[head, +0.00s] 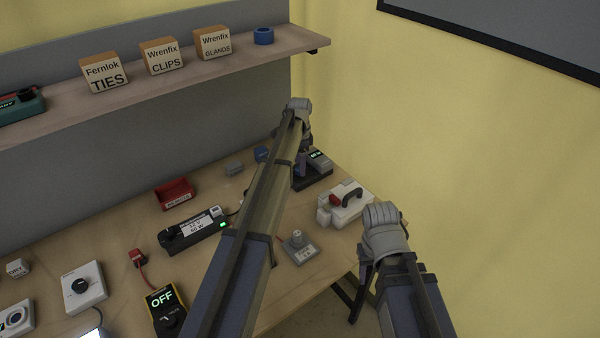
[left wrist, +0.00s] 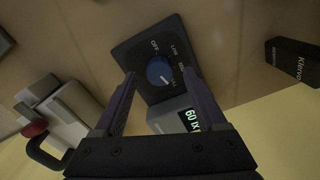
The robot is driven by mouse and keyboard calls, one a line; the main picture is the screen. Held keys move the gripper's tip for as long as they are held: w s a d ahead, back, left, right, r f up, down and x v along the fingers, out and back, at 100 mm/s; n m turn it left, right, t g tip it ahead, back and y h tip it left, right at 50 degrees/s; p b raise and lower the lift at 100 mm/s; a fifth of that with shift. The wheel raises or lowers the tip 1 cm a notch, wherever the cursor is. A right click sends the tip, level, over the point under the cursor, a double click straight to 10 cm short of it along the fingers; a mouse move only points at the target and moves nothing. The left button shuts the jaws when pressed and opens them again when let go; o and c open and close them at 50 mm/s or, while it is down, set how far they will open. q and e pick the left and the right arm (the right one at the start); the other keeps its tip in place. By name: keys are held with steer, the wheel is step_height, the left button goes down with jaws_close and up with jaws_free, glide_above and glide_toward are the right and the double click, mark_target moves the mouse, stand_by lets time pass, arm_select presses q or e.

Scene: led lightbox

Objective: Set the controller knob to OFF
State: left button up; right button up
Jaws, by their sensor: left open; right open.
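The controller is a dark square plate with a blue round knob (left wrist: 159,71), in the left wrist view. OFF is printed at its upper left and LOW to the right of that; the other labels are partly hidden by a finger. The knob's light mark seems to point to the lower right, away from OFF. My left gripper (left wrist: 160,76) is open, one finger on each side of the knob, with no clear contact. In the head view my left gripper (head: 303,163) is over the dark controller base (head: 315,183), and hides the knob. My right gripper (head: 362,285) is open and empty beyond the table's right edge.
A lit display (head: 319,157) reading about 60 lx stands beside the controller. A small grey switch box (head: 299,248), a black power supply (head: 193,232) and a red bin (head: 175,193) are on the table.

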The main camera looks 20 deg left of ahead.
arm_select(q)
steer(key=shift+f, duration=0.6)
jaws_close()
